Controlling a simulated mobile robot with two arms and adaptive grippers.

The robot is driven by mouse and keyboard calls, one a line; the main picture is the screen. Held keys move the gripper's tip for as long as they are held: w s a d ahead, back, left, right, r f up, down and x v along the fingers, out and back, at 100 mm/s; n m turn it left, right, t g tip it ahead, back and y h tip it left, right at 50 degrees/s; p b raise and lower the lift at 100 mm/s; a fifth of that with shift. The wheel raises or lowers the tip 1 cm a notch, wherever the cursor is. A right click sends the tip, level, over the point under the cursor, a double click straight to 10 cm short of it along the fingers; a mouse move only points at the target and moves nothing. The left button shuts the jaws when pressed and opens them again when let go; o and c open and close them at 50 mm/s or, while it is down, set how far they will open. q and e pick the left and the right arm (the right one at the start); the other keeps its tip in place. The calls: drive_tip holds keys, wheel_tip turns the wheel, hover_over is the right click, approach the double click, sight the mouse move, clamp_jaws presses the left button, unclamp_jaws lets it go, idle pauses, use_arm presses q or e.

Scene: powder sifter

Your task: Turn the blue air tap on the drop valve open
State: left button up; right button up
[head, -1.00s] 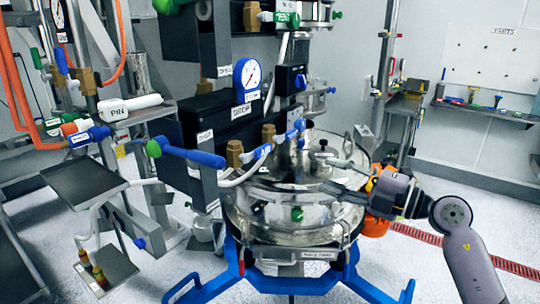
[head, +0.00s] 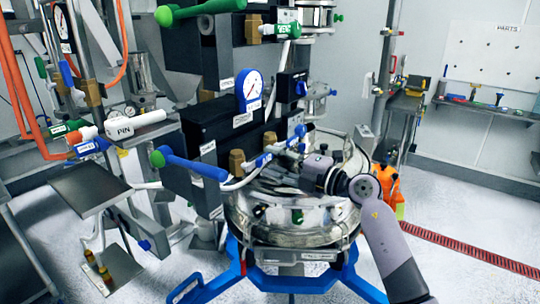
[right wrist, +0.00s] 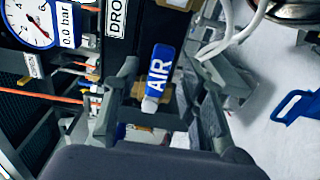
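The blue air tap (right wrist: 160,72), lettered AIR with a pale tip, shows in the right wrist view beside the black drop valve block. In the head view two small blue handles (head: 264,160) sit at the front of that block (head: 222,122); I cannot tell which is the air tap. My right gripper (right wrist: 165,110) is open, with one finger on each side of the tap in the wrist view; contact cannot be told. In the head view my right gripper (head: 272,180) reaches left over the steel vessel, just below the blue handles. My left gripper is not in view.
A pressure gauge (head: 250,88) stands on the block. A larger blue handle with a green knob (head: 188,164) sticks out at left. The steel vessel (head: 290,232) stands below on a blue frame (head: 290,283). White hoses (right wrist: 235,35) run close to my fingers.

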drive_tip(key=shift+x, duration=0.85)
drive_tip(key=shift+c, duration=0.3)
clamp_jaws()
